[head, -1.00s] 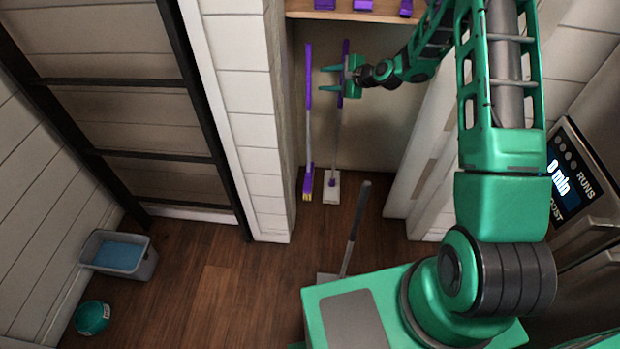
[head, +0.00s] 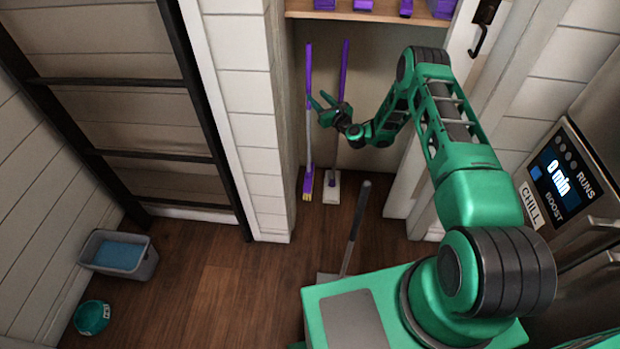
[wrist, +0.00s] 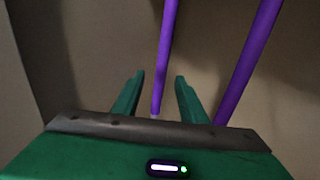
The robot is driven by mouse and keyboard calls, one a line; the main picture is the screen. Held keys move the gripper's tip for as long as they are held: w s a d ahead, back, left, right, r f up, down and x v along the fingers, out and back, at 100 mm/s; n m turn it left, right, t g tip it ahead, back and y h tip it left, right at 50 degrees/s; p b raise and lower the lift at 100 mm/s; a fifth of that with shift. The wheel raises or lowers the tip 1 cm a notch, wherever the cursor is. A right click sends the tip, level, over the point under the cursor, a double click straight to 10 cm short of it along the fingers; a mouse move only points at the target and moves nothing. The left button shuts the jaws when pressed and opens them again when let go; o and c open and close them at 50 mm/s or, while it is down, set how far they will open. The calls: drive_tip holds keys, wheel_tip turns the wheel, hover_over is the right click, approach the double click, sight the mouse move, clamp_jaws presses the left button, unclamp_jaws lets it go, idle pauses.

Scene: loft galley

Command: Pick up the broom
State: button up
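The broom (head: 309,150) stands upright in the alcove, leaning on the back wall, with a purple upper handle, a pale lower shaft and a purple head with yellow bristles. My gripper (head: 318,98) is open, its fingertips close to the broom's handle. In the wrist view, the broom's purple handle (wrist: 166,50) appears between the two spread fingers (wrist: 158,82). I cannot tell whether they touch it. A similar tool with a white flat head, likely a mop (head: 333,180), stands just right; its purple handle (wrist: 245,65) is outside the right finger.
A shelf (head: 345,15) with purple items crosses above the alcove. A grey-handled tool (head: 355,230) stands in front of my base. A grey tub (head: 143,262) with blue inside and a teal bowl (head: 92,317) are at left. The wooden floor between is clear.

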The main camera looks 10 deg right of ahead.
sight(310, 88)
drive_tip(key=shift+x, duration=4.1)
drive_tip(key=shift+d+r, duration=0.15)
drive_tip(key=shift+r, duration=0.1)
clamp_jaws()
